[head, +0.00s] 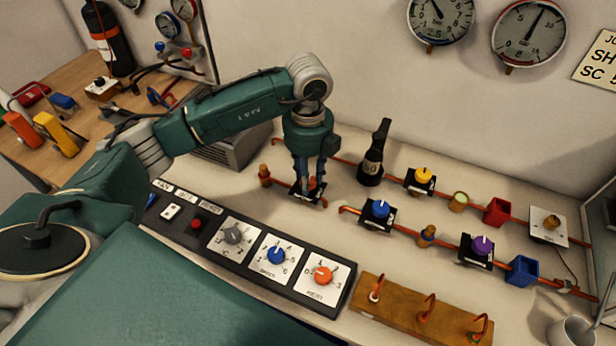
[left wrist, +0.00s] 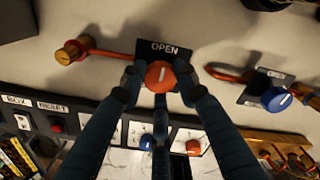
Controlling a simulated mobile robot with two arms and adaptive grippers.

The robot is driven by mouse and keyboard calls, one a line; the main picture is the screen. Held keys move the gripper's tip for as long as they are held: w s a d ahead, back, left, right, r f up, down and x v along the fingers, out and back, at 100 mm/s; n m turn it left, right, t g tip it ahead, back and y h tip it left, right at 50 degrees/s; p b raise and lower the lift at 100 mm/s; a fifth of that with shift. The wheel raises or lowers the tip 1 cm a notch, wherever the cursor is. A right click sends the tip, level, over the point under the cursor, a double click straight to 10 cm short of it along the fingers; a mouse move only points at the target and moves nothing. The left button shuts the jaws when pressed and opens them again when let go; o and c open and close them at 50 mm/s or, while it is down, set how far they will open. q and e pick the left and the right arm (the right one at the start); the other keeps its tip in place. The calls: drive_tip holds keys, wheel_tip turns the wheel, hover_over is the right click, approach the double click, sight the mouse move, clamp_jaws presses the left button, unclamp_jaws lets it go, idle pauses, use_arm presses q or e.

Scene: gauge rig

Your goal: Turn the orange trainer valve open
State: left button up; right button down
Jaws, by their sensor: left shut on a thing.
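The orange trainer valve's round knob (left wrist: 160,75) sits on a black plate marked OPEN (left wrist: 166,48). The OPEN label lies just beyond the knob in the left wrist view. A pale mark shows on the knob's top, but its exact angle is hard to read. My left gripper (left wrist: 160,84) is shut on the knob, with fingers on both sides of it. In the head view, my left gripper (head: 307,184) points down over the valve and hides most of the knob. A copper pipe runs from the valve to a brass fitting (left wrist: 72,51). My right gripper is not in view.
A blue-knob valve (head: 380,208), a yellow one (head: 424,175) and a purple one (head: 482,244) stand to the right. A dial panel (head: 257,250) and a wooden hook block (head: 398,318) lie in front.

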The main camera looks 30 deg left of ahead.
use_arm(q)
drive_tip(key=shift+w+r+n, duration=0.1)
drive_tip(key=shift+r+n, duration=0.05)
drive_tip(key=shift+n, duration=0.15)
drive_tip(key=o, duration=1.2)
wheel_tip(320, 180, up, 12)
drive_tip(key=shift+f, duration=0.1)
